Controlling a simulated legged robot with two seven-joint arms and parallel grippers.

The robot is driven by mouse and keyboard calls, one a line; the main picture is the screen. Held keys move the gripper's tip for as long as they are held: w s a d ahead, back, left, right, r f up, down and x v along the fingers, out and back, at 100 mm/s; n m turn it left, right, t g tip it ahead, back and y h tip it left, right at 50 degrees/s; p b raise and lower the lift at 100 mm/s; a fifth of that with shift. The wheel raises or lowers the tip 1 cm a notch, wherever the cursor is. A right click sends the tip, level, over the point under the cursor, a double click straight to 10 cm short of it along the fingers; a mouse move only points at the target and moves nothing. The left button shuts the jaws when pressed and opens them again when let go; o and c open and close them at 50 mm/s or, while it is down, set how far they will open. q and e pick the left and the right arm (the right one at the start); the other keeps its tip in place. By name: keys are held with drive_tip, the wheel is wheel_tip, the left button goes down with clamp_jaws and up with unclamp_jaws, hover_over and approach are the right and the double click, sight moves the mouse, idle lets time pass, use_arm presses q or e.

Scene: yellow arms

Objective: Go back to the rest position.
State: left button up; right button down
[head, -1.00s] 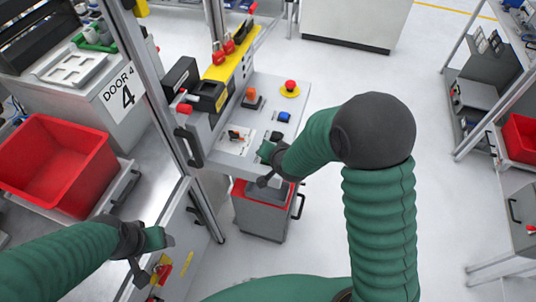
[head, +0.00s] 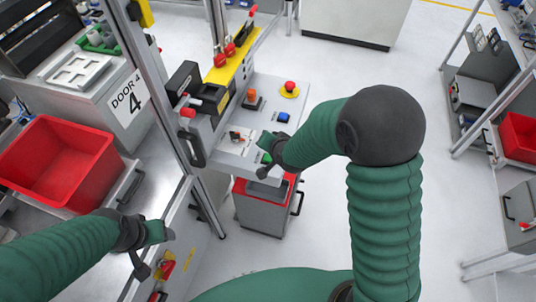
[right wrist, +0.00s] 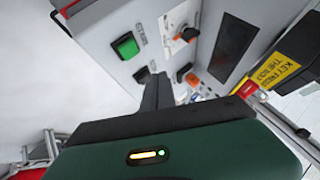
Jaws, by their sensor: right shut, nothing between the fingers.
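My right gripper (head: 266,156) is at the end of the green-sleeved right arm, over the front of the grey control panel (head: 262,117). It is shut and empty. In the right wrist view its fingers (right wrist: 158,90) are together, pointing toward the panel, a little below a green START button (right wrist: 125,46). I cannot tell the exact gap to the panel. My left gripper (head: 152,252) is at the lower left, in front of the metal bench and near its edge. Nothing shows in it, but its finger opening is unclear.
A red bin (head: 58,160) sits on the bench at left. A metal post (head: 160,90) stands between the bench and the panel. A grey bin with a red rim (head: 262,212) stands below the panel. Open floor (head: 455,215) lies at right.

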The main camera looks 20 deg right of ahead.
idle(0.5)
drive_tip(key=s+f+n+b, duration=0.1)
drive_tip(key=s, duration=0.1)
drive_tip(key=s+f+n+g+b, duration=0.1)
drive_tip(key=s+b, duration=0.1)
drive_tip(key=s+d+f+n+g+b, duration=0.1)
drive_tip(key=s, duration=0.1)
drive_tip(key=shift+s+f+b, duration=0.3)
drive_tip(key=shift+s+f, duration=0.05)
drive_tip(key=shift+f, duration=0.05)
drive_tip(key=s+d+f+n+g+b, duration=0.1)
drive_tip(key=s+n+g+b, duration=0.1)
drive_tip(key=s, duration=0.5)
drive_tip(key=s+d+f+n+g+b, duration=0.1)
drive_tip(key=s+f+n+g+b, duration=0.1)
drive_tip(key=s, duration=0.5)
drive_tip(key=shift+s+n+g, duration=0.2)
drive_tip(key=shift+n+g, duration=0.1)
drive_tip(key=shift+n, duration=0.5)
drive_tip(key=shift+s+d+r, duration=0.1)
drive_tip(key=shift+s, duration=0.05)
